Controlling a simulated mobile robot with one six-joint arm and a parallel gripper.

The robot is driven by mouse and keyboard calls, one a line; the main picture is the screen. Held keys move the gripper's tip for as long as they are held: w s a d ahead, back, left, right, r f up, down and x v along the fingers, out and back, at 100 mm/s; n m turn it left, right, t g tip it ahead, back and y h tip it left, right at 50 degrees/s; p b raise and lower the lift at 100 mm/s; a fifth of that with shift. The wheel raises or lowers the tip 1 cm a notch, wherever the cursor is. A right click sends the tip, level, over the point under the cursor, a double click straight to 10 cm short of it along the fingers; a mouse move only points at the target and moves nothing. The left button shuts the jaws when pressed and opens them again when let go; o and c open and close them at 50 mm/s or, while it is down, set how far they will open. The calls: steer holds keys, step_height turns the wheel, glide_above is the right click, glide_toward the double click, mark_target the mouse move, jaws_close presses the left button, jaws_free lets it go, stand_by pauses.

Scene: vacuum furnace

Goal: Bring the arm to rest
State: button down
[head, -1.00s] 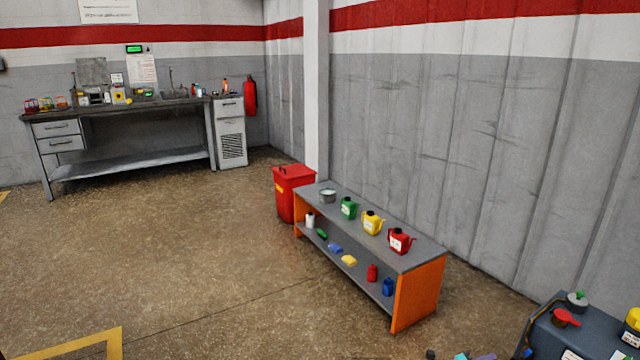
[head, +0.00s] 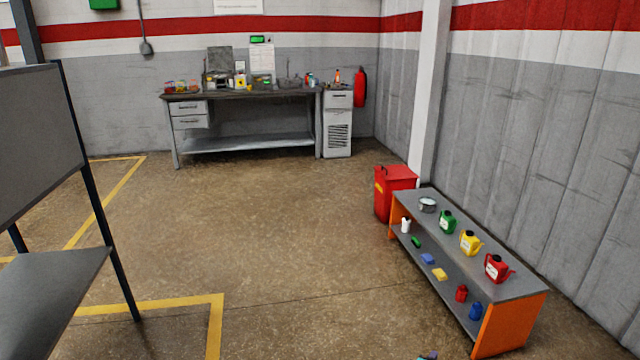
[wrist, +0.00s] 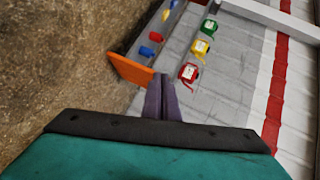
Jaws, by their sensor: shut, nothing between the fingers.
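My gripper (wrist: 162,100) shows in the wrist view with its two purple fingers together and nothing between them. It is in the air, and beyond it lie the orange-ended bench and the grey wall. The gripper is not clearly seen in the head view; only a small dark piece shows at the bottom edge.
A low bench (head: 513,275) with cans on top and small bottles below stands at the right. A red bin (head: 398,190) stands behind it. A workbench (head: 240,95) is at the back wall. A grey rack (head: 50,280) is at the left. The middle floor is clear.

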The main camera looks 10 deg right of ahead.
steer(key=s+a+f+n+g+y+p, duration=0.15)
steer(key=a+n+y, duration=0.3)
steer(key=a, duration=0.75)
steer(key=s+a+f+n+y+p, duration=0.2)
steer(key=a+n+y+p, duration=0.3)
steer(key=a, duration=0.7)
steer(key=s+a+f+n+g+y, duration=0.15)
steer(key=s+a+n+g, duration=0.25)
steer(key=s+a+n, duration=0.45)
steer(key=s+d+r+n+g+h, duration=0.1)
steer(key=s+n+g, duration=0.2)
steer(key=s, duration=1)
steer(key=s+d+r+n+g, duration=0.1)
steer(key=s+d+n+g, duration=0.1)
steer(key=s+g, duration=0.6)
steer(key=s+n, duration=0.1)
steer(key=s, duration=0.4)
steer(key=shift+s+d+h, duration=0.2)
steer(key=shift+s+h, duration=0.05)
steer(key=shift+h, duration=0.15)
